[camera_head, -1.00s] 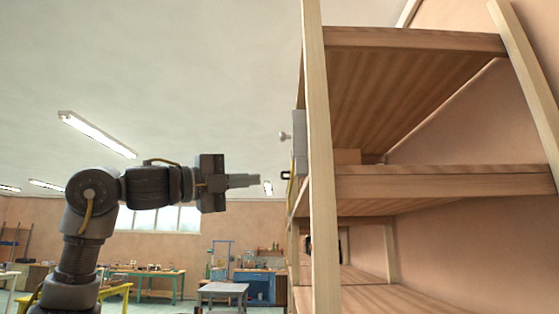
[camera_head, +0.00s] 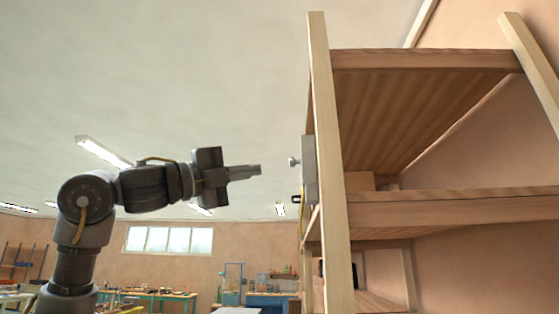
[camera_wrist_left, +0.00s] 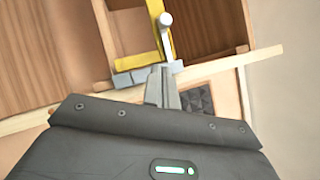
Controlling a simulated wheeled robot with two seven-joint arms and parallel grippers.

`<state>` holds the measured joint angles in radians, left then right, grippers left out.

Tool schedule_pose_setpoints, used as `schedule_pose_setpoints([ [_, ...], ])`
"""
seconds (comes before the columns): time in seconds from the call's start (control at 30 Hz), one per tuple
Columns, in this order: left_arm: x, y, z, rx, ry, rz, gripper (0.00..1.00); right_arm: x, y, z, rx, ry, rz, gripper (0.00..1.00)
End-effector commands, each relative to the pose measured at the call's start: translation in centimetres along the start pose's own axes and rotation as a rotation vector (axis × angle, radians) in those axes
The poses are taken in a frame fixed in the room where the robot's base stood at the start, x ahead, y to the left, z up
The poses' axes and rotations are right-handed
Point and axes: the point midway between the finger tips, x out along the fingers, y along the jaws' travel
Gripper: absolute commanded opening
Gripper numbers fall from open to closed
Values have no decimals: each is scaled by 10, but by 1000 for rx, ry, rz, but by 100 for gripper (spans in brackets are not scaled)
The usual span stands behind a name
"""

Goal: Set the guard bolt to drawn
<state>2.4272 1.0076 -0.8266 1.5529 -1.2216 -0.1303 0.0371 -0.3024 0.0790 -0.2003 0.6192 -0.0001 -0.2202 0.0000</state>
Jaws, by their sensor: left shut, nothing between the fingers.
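The guard bolt shows in the head view as a pale round knob (camera_head: 293,161) sticking out left from a grey plate (camera_head: 309,170) on the shelf's side. In the left wrist view a pale knob on a rod (camera_wrist_left: 166,22) lies along a yellow strip (camera_wrist_left: 154,12), with grey blocks (camera_wrist_left: 135,77) at its lower end. My left gripper (camera_head: 259,169) is shut and empty, a short gap left of the knob and at about its height in the head view. In the left wrist view its fingertips (camera_wrist_left: 162,72) overlap the grey blocks; contact cannot be told. My right gripper is out of view.
A tall wooden shelf rack (camera_head: 332,150) fills the right side. A small dark bracket (camera_head: 297,199) juts out below the knob. Workbenches (camera_head: 150,297) stand far back. The space left of the rack around my gripper is clear.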

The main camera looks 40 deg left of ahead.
Motion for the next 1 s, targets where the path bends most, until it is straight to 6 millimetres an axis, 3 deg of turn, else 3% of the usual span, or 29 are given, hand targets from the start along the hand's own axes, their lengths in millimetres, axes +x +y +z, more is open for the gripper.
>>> schedule_pose_setpoints([
  [0.03,14,-4,1,0,2,4,0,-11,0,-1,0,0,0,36],
  [0.2,50,-4,1,1,3,4,0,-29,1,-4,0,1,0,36],
  [0.3,69,-4,1,0,3,4,0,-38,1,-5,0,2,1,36],
  [0.4,80,-5,14,-2,-1,2,0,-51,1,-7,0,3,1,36],
  [0.63,93,-2,27,-1,0,1,0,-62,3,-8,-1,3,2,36],
  [1.0,94,0,28,0,1,0,0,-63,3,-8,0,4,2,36],
])
